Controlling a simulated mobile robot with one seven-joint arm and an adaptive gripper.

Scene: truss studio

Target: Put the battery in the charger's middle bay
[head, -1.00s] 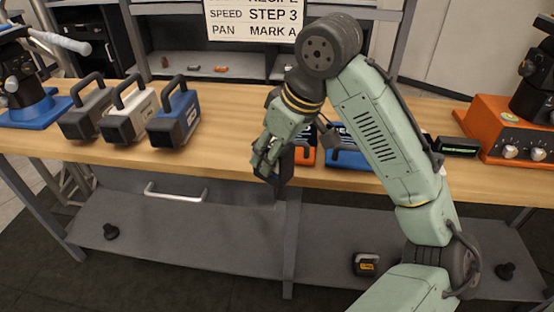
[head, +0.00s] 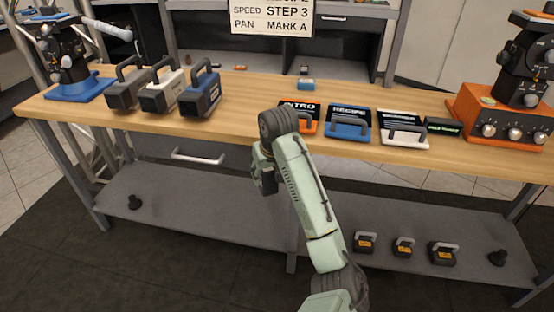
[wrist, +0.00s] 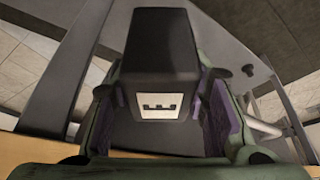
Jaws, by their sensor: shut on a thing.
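My gripper (head: 265,182) is shut on a dark block, which I take to be the battery (wrist: 165,45). In the wrist view the block sits between the two purple-lined fingers and shows a pale end plate with a dark mark. In the head view my gripper hangs in front of the table's front edge, and the block is mostly hidden by the arm. I cannot pick out a charger with bays for certain. A small black box with a green display (head: 443,126) stands on the table at the right.
On the wooden table (head: 245,120), grey, white and blue handled blocks (head: 200,95) stand left. Orange, blue and white handled cases (head: 348,124) lie right of middle. An orange knobbed base (head: 500,120) is at far right. Small handled blocks (head: 403,246) stand on the lower shelf (head: 220,215).

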